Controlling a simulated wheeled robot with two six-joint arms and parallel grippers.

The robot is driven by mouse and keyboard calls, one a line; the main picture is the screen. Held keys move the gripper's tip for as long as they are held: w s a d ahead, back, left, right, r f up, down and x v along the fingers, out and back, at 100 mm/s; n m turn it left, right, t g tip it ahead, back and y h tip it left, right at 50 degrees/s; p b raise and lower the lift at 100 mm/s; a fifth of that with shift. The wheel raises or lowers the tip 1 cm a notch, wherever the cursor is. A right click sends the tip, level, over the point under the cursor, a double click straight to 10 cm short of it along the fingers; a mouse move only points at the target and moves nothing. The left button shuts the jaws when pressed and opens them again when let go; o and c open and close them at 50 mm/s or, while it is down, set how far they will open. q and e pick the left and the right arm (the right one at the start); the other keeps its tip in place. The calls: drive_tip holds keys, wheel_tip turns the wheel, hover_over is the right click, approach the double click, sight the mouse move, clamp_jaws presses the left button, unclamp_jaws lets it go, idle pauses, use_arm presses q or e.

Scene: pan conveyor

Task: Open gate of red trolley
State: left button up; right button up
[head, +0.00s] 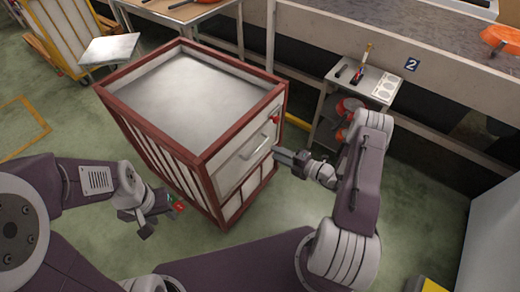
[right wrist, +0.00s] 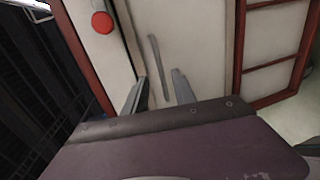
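The red trolley (head: 143,129) stands in the middle of the head view, with a red frame, pale panels and a grey top. Its gate (head: 232,175) is the pale front panel and looks closed. A metal bar handle (head: 254,147) is on the gate, and it also shows in the right wrist view (right wrist: 158,62). A red knob (head: 276,119) sits near the gate's upper corner, also in the right wrist view (right wrist: 102,22). My right gripper (right wrist: 158,85) is open, its fingers either side of the handle's line; contact cannot be told. My left gripper (head: 158,214) looks open and empty, left of the trolley's front.
A small side table (head: 368,84) with tools stands behind my right arm, beside the conveyor (head: 410,35). Green floor before the gate is free.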

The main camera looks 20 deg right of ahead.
sight(260, 146)
drive_tip(key=b+x, duration=0.1)
drive_tip(key=x, duration=0.7)
drive_tip(key=shift+w+a, duration=0.25)
clamp_jaws()
idle(1.0)
